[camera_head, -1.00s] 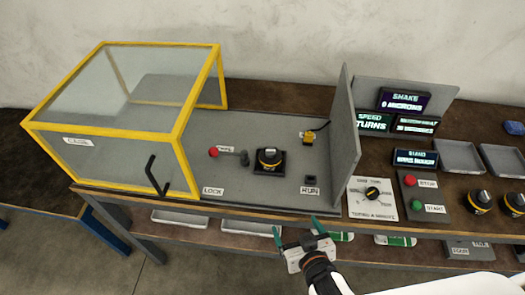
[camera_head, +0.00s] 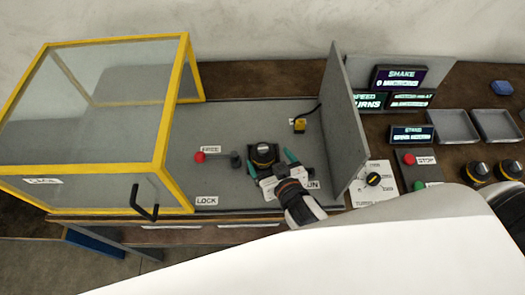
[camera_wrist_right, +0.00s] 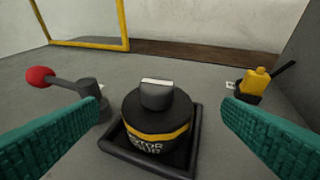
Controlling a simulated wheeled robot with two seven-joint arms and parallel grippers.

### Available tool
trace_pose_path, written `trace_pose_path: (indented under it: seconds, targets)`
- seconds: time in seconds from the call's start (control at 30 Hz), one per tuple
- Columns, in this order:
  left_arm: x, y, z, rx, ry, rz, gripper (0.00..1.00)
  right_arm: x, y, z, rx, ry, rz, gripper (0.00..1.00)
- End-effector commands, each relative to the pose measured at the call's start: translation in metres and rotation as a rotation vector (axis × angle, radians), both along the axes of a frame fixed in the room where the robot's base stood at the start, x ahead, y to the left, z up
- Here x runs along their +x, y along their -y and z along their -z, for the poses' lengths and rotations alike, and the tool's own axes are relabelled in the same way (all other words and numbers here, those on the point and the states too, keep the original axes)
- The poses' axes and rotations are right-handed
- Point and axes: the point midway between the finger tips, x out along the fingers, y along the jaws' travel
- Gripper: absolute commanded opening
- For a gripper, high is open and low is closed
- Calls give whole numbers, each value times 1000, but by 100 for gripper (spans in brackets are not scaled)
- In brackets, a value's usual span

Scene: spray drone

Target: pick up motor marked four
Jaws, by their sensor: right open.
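The motor (camera_head: 264,153) is a black cylinder with a yellow band and a grey top, upright in a square black holder (camera_wrist_right: 185,164) on the grey bench plate. In the right wrist view the motor (camera_wrist_right: 157,117) has white lettering, partly legible as "MOTOR" and "OUR". My right gripper (camera_head: 271,168) is open just in front of the motor. Its teal fingers stand apart to the left and right of the motor in the wrist view, not touching it. My left gripper is not in view.
A red-knobbed lever (camera_head: 200,157) stands left of the motor and a yellow plug (camera_head: 299,125) behind it on the right. A yellow-framed clear cage (camera_head: 105,170) is at left, a grey upright panel (camera_head: 343,120) at right. More motors (camera_head: 476,171) sit far right.

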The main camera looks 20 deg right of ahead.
Motion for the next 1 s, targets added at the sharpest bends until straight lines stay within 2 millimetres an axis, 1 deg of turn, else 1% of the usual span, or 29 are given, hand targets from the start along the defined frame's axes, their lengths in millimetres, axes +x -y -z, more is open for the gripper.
trace_pose_path:
  seconds: [0.03,0.13,0.27,0.4,0.5,0.63,0.83,0.87,1.0]
  targets:
    - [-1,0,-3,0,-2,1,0,6,0,1,-1,1,0,89]
    - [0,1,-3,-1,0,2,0,12,-1,4,0,0,0,89]
    - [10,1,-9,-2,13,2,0,22,-2,6,-1,1,0,89]
    - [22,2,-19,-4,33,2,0,42,-6,13,0,0,0,89]
    - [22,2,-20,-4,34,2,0,54,-6,19,0,1,0,89]
    - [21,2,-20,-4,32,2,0,61,-7,23,0,0,0,89]
    - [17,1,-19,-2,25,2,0,61,-7,24,1,0,0,89]
    - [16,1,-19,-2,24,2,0,61,-7,24,1,0,0,85]
    - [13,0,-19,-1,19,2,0,61,-7,24,1,0,0,63]
